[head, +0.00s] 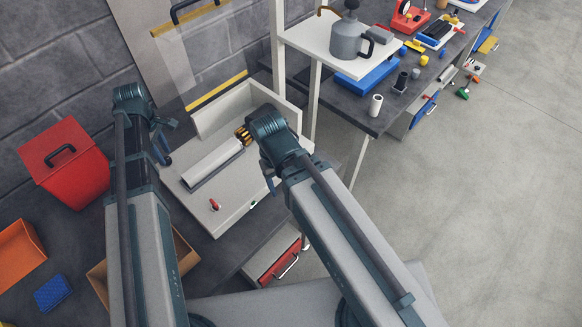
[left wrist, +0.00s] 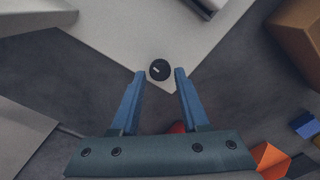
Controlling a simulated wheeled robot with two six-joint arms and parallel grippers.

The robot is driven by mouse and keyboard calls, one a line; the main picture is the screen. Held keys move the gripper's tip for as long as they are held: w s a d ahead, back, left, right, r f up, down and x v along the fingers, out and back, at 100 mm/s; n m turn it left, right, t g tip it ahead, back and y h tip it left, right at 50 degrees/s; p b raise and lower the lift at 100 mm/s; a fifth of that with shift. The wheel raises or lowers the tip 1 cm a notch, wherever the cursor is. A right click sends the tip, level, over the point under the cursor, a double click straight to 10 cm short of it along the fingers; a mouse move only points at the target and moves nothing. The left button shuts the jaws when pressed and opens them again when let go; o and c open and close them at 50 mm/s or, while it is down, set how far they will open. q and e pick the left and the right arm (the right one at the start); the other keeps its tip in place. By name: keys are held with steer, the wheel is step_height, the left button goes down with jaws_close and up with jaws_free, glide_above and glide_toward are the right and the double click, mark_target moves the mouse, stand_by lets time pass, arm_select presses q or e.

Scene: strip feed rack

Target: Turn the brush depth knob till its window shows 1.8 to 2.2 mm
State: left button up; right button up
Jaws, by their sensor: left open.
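The knob (left wrist: 159,70) is round and black with a pale pointer mark. It sits near the corner of a light grey panel (left wrist: 128,38) in the left wrist view. My left gripper (left wrist: 160,73) is open, its two blue fingertips on either side of the knob in the picture; I cannot tell whether they touch it. In the head view my left gripper (head: 161,147) is at the left end of the white feed rack (head: 235,202), and I cannot make out the knob there. The reading window does not show. My right gripper (head: 270,183) is over the rack's right side, its jaws mostly hidden.
A white roll or bar (head: 212,163) lies on the rack near a dark brush-like part (head: 243,135). A small red-handled part (head: 214,205) is at the front. A red bin (head: 62,165) stands left. A grey can (head: 350,40) is on the shelf.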

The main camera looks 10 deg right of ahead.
mark_target(167, 160)
arm_select(q)
steer(key=shift+r+p, duration=1.7)
steer(key=shift+r, duration=0.35)
steer(key=shift+o, duration=0.2)
steer(key=shift+o, duration=1.4)
step_height(167, 160, up, 6)
steer(key=p, duration=0.6)
steer(key=shift+f, duration=0.1)
